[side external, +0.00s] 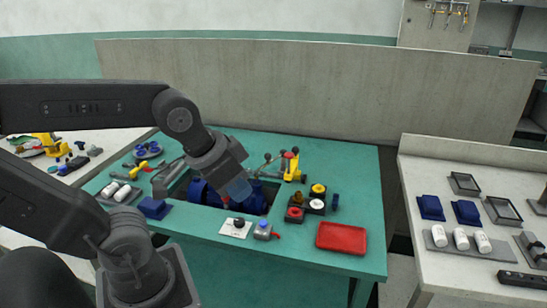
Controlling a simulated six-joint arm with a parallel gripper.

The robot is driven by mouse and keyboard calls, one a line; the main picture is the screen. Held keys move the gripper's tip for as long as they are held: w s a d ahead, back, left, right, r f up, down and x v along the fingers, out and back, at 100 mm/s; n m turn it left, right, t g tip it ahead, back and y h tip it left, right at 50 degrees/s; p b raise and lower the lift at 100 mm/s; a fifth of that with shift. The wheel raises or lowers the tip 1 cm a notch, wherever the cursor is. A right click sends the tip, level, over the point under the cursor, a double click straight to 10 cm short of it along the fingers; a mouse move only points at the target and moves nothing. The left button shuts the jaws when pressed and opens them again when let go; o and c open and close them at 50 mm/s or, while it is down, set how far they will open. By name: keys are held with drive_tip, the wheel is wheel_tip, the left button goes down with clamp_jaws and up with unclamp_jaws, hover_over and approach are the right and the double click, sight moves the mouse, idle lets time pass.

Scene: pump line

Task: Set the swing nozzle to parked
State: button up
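My gripper (238,189) points down over the recess in the green table (340,180), in front of the blue pump body (255,202). Its fingertips are small and bluish, and I cannot tell whether they are apart or hold anything. A yellow fitting with a red top (292,168) stands behind and right of the gripper, with thin grey arms and dark knobs reaching left from it. I cannot tell surely which part is the swing nozzle. My gripper and wrist hide part of the pump and recess.
Right of the recess stand several dark blocks with red and yellow knobs (317,191). A red tray (341,238) lies at the front right. A white plate with a dark knob (236,227) and a grey box (263,230) sit at the front edge. A grey partition (330,85) stands behind.

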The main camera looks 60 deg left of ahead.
drive_tip(key=o, duration=0.7)
drive_tip(key=w+a+r, duration=0.1)
drive_tip(key=w+a, duration=0.1)
drive_tip(key=w, duration=0.1)
drive_tip(key=w+a+r+n+g, duration=0.1)
drive_tip(key=w+a+r, duration=0.1)
drive_tip(key=w, duration=0.2)
drive_tip(key=w+a+r+n, duration=0.1)
drive_tip(key=w+a+r, duration=0.1)
drive_tip(key=w, duration=0.2)
drive_tip(key=shift+w+a+g+y, duration=0.15)
drive_tip(key=shift+a+g+y, duration=0.15)
drive_tip(key=shift+y, duration=0.1)
drive_tip(key=shift+o, duration=0.8)
drive_tip(key=w+a+n+g, duration=0.1)
drive_tip(key=w+a+n, duration=0.1)
drive_tip(key=w+a, duration=0.6)
drive_tip(key=shift+w+a+g, duration=0.3)
drive_tip(key=shift+a, duration=0.15)
drive_tip(key=n+g, duration=0.2)
drive_tip(key=n, duration=0.2)
hover_over(267, 154)
wheel_tip(267, 154, down, 12)
drive_tip(key=shift+h, duration=0.4)
wheel_tip(267, 154, down, 14)
drive_tip(key=shift+w+r, duration=0.1)
drive_tip(key=shift+w, duration=0.05)
drive_tip(key=shift+c, duration=0.4)
drive_tip(key=shift+a, duration=0.1)
clamp_jaws()
